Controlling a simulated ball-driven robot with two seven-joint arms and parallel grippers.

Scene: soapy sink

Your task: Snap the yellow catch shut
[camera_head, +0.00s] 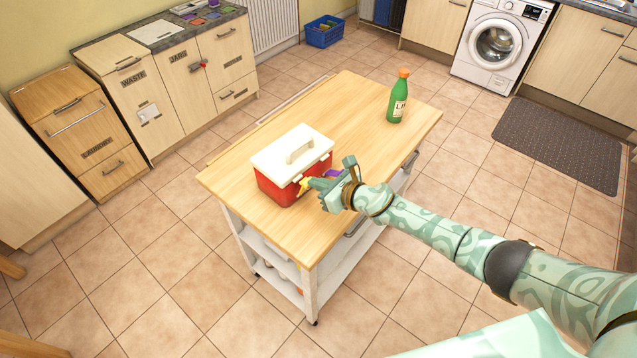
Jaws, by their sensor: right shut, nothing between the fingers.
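The yellow catch (304,185) is on the front right side of a red box (277,191) with a white lid (281,152) and handle. The box stands on the wooden top of a kitchen trolley (345,110). The lid lies down on the box. My right gripper (314,184) is shut and empty, its fingertips close beside the catch. I cannot tell whether they touch it, and the hand hides part of the box's side. A small purple thing (331,172) shows behind the hand. My left gripper is not in view.
A green bottle (397,98) with an orange cap stands at the trolley's far right end. The middle of the trolley top is clear. Cabinets (135,95) line the back left, a blue crate (324,33) sits on the floor, and a washing machine (497,45) stands at the back right.

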